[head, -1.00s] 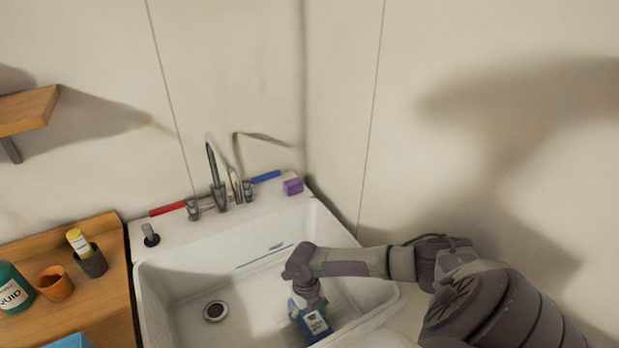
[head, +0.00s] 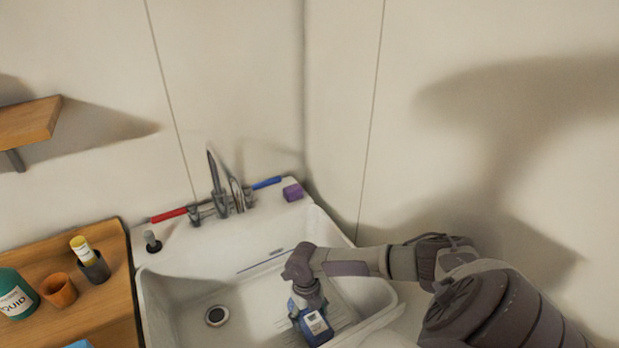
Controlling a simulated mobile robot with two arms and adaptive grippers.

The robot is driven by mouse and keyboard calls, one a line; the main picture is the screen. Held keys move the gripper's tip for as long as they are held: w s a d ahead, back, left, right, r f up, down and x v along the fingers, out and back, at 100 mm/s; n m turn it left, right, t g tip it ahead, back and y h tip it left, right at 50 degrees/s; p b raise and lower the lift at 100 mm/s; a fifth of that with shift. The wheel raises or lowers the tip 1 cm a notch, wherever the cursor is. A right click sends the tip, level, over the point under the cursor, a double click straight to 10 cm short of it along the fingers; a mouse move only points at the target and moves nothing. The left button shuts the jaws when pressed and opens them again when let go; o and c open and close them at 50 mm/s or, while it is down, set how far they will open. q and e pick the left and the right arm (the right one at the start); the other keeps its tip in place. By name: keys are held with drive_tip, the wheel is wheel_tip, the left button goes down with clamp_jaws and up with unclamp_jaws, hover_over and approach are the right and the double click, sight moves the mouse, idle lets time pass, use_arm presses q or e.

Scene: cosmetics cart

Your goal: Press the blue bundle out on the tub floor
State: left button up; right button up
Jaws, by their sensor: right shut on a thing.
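A blue bundle (head: 317,328) with a pale label on its front is in the white tub (head: 165,300), toward the right side. My right gripper (head: 308,300) reaches down into the tub from the right and is shut on the top of the blue bundle. The gripper's fingers are mostly hidden behind its own wrist and the bundle. I cannot tell whether the bundle's underside touches the tub floor (head: 250,310). My left gripper is not in view.
A faucet (head: 216,190) with red (head: 168,215) and blue (head: 267,183) handles stands at the tub's back. A purple block (head: 293,192) sits on the back right ledge. A wooden counter (head: 110,300) at left holds a green bottle (head: 14,295), an orange cup (head: 59,290) and a dark holder (head: 95,268).

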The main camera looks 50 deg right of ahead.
wheel_tip(320, 180, up, 12)
drive_tip(key=p, duration=0.9)
drive_tip(key=shift+r+p, duration=0.25)
drive_tip(key=shift+p, duration=0.15)
